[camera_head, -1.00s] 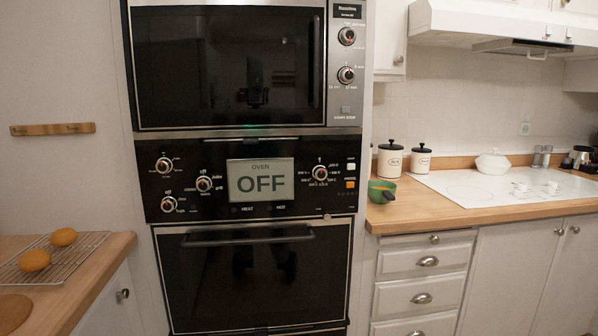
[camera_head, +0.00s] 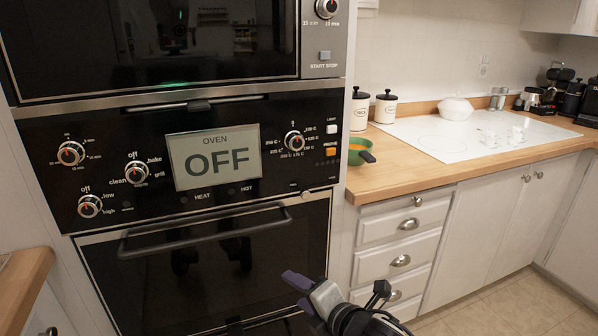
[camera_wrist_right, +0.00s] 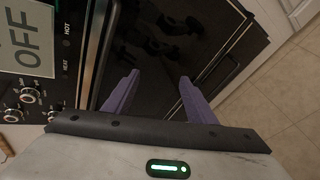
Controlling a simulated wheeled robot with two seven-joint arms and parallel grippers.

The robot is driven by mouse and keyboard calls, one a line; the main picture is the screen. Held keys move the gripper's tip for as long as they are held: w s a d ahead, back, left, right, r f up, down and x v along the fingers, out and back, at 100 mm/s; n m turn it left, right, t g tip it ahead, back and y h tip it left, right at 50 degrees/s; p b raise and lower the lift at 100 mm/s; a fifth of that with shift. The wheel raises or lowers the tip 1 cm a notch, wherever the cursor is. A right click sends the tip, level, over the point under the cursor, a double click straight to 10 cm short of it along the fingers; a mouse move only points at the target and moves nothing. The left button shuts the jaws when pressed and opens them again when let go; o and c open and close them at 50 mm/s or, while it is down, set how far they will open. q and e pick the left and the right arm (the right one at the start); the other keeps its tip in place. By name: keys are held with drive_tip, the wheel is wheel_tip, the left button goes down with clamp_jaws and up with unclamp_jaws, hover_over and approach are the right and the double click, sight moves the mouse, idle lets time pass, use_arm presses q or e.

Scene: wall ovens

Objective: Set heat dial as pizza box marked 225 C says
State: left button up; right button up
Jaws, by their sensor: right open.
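The oven panel (camera_head: 110,165) has a display (camera_head: 213,157) reading OFF. A dial with temperature marks (camera_head: 294,140) sits to the right of the display, with a red pointer on its knob; its exact setting is too small to read. Three more knobs sit left of the display, including one marked off, clean, bake and grill (camera_head: 136,172). My right gripper (camera_head: 301,294) is open and empty, in front of and below the panel, apart from the dial. In the wrist view its two purple fingers (camera_wrist_right: 159,76) stand apart before the dark oven door. No pizza box shows.
The oven door handle (camera_head: 205,230) sticks out below the panel. Another counter edge (camera_head: 22,275) is at lower left. Floor (camera_head: 500,308) is free at lower right.

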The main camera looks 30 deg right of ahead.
drive_tip(key=w+d+r+n+t+h, duration=0.1)
drive_tip(key=w+d+r+n, duration=0.15)
drive_tip(key=r, duration=0.45)
drive_tip(key=w+d+r+n+t+h, duration=0.1)
drive_tip(key=w+d+r+n, duration=0.1)
drive_tip(key=r+n, duration=0.35)
drive_tip(key=n+t+h+p, duration=0.1)
drive_tip(key=n+t+h, duration=0.1)
drive_tip(key=n, duration=0.3)
approach(297, 142)
drive_tip(key=x, duration=0.6)
drive_tip(key=shift+w+d+p, duration=0.2)
drive_tip(key=shift+w+p, duration=0.2)
use_arm(q)
drive_tip(key=shift+w+a+r, duration=0.1)
drive_tip(key=shift+r, duration=0.45)
drive_tip(key=shift+w+a+r, duration=0.1)
drive_tip(key=shift+r, duration=0.4)
use_arm(e)
drive_tip(key=shift+w+d+f+t, duration=0.1)
drive_tip(key=shift+w+t, duration=0.2)
drive_tip(key=shift+w, duration=0.4)
drive_tip(key=shift+c, duration=0.4)
drive_tip(key=c, duration=0.9)
use_arm(q)
drive_tip(key=shift+r, duration=0.1)
use_arm(e)
drive_tip(key=shift+c, duration=0.2)
use_arm(q)
drive_tip(key=shift+r, duration=0.1)
